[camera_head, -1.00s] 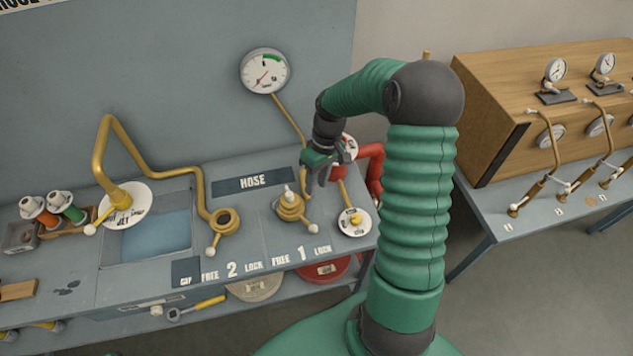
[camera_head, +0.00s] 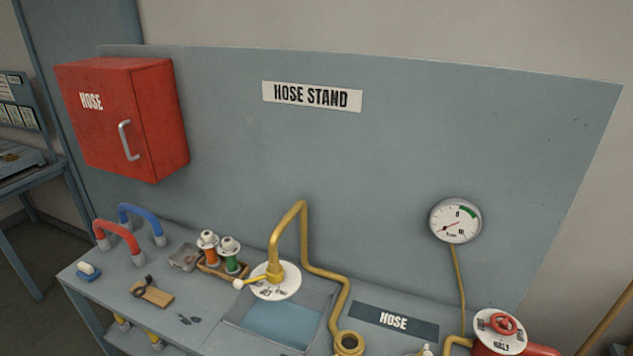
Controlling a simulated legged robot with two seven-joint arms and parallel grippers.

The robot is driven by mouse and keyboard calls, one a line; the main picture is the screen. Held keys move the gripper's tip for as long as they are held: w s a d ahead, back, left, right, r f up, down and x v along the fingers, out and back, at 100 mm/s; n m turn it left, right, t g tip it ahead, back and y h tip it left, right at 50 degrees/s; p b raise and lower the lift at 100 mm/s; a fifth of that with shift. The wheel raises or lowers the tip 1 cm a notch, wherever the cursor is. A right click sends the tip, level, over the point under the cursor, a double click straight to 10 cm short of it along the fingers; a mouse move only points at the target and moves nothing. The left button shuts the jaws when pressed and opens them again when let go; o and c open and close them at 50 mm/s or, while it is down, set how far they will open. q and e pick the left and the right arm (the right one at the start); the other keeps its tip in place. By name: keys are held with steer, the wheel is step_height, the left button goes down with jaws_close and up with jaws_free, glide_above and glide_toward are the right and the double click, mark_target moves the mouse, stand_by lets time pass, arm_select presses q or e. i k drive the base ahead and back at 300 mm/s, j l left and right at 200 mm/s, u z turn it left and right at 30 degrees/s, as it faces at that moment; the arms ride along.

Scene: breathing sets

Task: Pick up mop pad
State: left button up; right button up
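No thing in the head view is clearly a mop pad. A small blue and white block (camera_head: 88,272) lies at the left front corner of the grey bench (camera_head: 105,283); it may be the pad, but it is too small to tell. It stands left of a wooden board (camera_head: 158,297) with a dark item on it. Neither of my grippers nor my arms show in the head view, so what they hold is hidden.
A red cabinet (camera_head: 125,115) hangs on the back panel. Another table (camera_head: 30,160) stands far left.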

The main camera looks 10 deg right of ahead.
mark_target(86, 272)
steer(key=z, duration=1.35)
steer(key=u, duration=2.55)
